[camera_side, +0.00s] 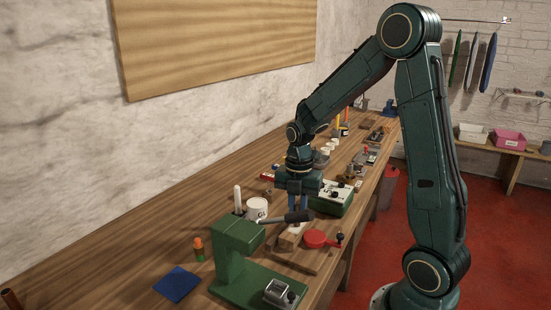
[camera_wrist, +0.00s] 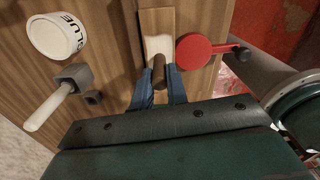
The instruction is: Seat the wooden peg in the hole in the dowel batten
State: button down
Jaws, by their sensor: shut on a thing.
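My gripper (camera_side: 297,205) points down over the bench, its blue fingers partly hidden by a dark lever grip in the side view. In the wrist view my gripper (camera_wrist: 160,88) is shut on the wooden peg (camera_wrist: 160,76), a dark brown piece between the two fingers. The dowel batten (camera_wrist: 158,22) lies beyond the fingertips, light wood with a paler part near the peg. The batten (camera_side: 288,243) also shows below the fingers in the side view. The hole is not visible, and I cannot tell whether the peg's lower end touches the batten.
A green press (camera_side: 236,240) with a dark-gripped lever stands close in front of the gripper. A white glue pot (camera_side: 257,208) is to its left, and a red round piece (camera_side: 315,239) to its right. A green box (camera_side: 333,199) stands behind. A blue square (camera_side: 177,284) lies at front left.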

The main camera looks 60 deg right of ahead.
aim_at(298, 206)
jog(key=shift+f, duration=0.65)
jog(key=shift+f, duration=0.15)
jog(key=c, duration=1.4)
grip_release()
notch_tip(298, 206, up, 12)
jog(key=shift+r, duration=0.2)
